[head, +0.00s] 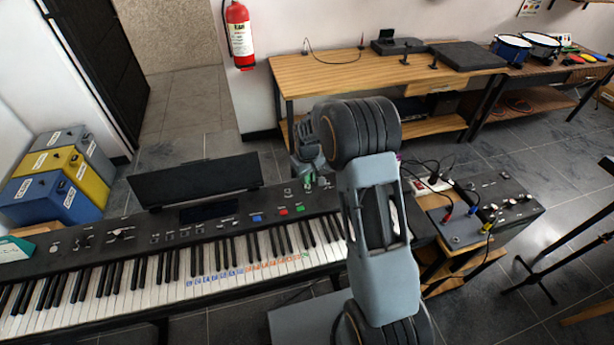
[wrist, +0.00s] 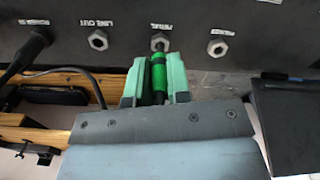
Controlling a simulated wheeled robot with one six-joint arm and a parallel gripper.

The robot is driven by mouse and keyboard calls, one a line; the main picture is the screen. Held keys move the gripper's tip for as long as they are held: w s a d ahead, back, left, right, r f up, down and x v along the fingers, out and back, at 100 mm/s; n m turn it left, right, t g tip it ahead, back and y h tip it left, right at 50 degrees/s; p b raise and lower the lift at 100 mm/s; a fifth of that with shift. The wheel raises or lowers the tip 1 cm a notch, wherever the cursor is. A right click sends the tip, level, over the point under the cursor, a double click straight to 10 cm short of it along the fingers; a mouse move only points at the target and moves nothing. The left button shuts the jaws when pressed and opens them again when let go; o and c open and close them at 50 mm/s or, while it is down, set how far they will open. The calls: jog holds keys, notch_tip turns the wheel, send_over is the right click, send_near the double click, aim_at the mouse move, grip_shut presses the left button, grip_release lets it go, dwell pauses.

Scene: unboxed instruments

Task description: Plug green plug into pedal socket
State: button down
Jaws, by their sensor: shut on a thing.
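The green plug (wrist: 159,78) is upright in the wrist view, clasped between the green fingers of my gripper (wrist: 156,82). Its tip end is lined up with a socket (wrist: 160,42) on the dark back panel, whose upside-down label seems to read PEDAL. The plug's front meets or nearly meets the socket; I cannot tell how deep the tip is. In the head view my gripper (head: 307,165) is at the far edge of the keyboard (head: 150,235), partly hidden by my arm.
On the panel, a LINE OUT socket (wrist: 98,40) is empty, as is another socket (wrist: 218,48) on the right. A black plug with a cable (wrist: 30,48) sits in the leftmost one. A box with cables (head: 490,208) stands right of the keyboard.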

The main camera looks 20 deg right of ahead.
jog(key=shift+f+b, duration=0.8)
jog(key=shift+f, duration=0.3)
dwell(0.3)
jog(key=c, duration=1.3)
grip_release()
jog(key=o, duration=0.3)
